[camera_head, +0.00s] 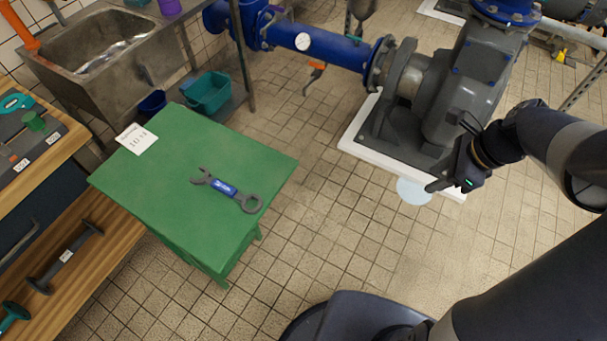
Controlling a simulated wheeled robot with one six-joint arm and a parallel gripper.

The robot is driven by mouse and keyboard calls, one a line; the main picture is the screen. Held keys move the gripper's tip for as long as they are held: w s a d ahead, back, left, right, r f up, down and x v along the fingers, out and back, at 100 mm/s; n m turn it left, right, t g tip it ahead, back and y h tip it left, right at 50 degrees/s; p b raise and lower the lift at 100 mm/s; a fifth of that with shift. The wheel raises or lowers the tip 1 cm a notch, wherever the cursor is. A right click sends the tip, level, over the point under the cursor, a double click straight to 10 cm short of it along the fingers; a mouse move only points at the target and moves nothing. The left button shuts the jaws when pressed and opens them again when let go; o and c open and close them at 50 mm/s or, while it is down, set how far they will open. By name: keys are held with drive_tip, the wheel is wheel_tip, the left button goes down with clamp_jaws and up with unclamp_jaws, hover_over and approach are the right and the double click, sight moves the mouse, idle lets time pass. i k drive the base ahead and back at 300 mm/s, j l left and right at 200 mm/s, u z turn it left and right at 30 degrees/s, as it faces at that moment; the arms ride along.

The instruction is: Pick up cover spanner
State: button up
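The cover spanner (223,188) lies flat on the green table (187,226). It is dark grey with a blue labelled band at its middle, an open jaw at the left end and a ring at the right end. My gripper (431,187) is at the right, over the tiled floor in front of the pump, well apart from the table and the spanner. It is seen from the side and small, so its finger opening cannot be made out. I see nothing held in it.
A white paper card (136,139) lies on the table's far left corner. A steel sink (107,61) and teal bin (208,92) stand behind. A wooden bench (90,250) with tools is at the left. The grey pump (462,92) stands back right.

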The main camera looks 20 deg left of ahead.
sight(228, 191)
drive_tip(key=k+j, duration=0.15)
drive_tip(key=j, duration=0.25)
drive_tip(key=k+j, duration=0.15)
drive_tip(key=j, duration=0.25)
drive_tip(key=k+j+z, duration=0.1)
drive_tip(key=j, duration=0.35)
drive_tip(key=k+j, duration=0.25)
drive_tip(key=j, duration=0.15)
drive_tip(key=i+j, duration=0.1)
drive_tip(key=j, duration=0.35)
